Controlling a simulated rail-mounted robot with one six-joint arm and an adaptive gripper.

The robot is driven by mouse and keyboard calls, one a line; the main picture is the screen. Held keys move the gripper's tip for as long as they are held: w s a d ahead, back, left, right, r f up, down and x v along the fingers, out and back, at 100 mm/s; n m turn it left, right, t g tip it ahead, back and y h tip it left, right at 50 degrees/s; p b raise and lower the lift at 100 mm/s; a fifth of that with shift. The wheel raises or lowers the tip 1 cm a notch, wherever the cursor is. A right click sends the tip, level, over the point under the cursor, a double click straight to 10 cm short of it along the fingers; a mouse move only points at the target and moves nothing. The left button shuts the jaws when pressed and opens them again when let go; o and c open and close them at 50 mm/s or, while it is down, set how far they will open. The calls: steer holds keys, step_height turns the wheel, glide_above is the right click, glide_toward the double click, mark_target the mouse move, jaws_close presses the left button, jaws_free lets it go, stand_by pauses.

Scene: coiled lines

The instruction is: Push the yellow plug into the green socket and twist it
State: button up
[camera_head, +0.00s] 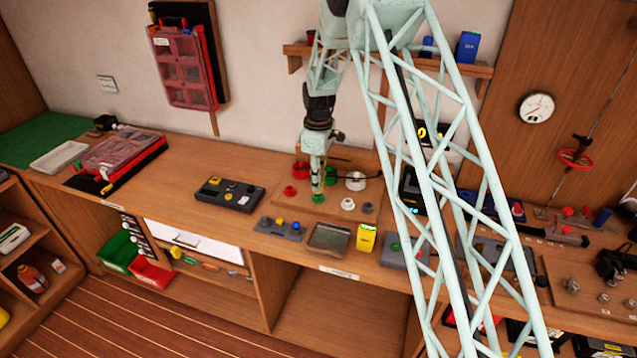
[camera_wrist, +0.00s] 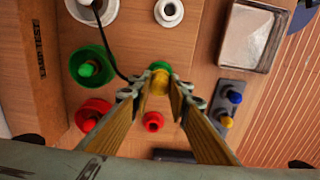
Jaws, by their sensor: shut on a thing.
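My gripper (camera_head: 317,189) points straight down over the board on the workbench. In the wrist view my gripper (camera_wrist: 160,92) is shut on the yellow plug (camera_wrist: 158,82), which sits between the fingertips. The green socket (camera_wrist: 160,66) shows right at the plug's far end, partly covered by it. In the head view the green socket (camera_head: 318,199) lies directly under the fingertips. The plug and socket line up closely, but I cannot tell how deep the plug is in the socket. The plug is mostly hidden by the fingers in the head view.
Around it stand a larger green fitting (camera_wrist: 90,68), a larger red one (camera_wrist: 92,114), a small red one (camera_wrist: 152,122) and a small white one (camera_wrist: 168,12). A black cord (camera_wrist: 112,55) runs close by on the left. A tray (camera_head: 329,239) and button box (camera_head: 280,229) lie in front.

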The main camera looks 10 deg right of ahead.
steer(key=shift+f+b, duration=0.65)
steer(key=shift+f, duration=0.2)
stand_by(2.1)
steer(key=shift+m+b, duration=0.35)
steer(key=shift+m, duration=1.35)
steer(key=shift+m, duration=0.3)
steer(key=shift+m+b, duration=0.35)
steer(key=shift+m, duration=0.95)
steer(key=o, duration=0.9)
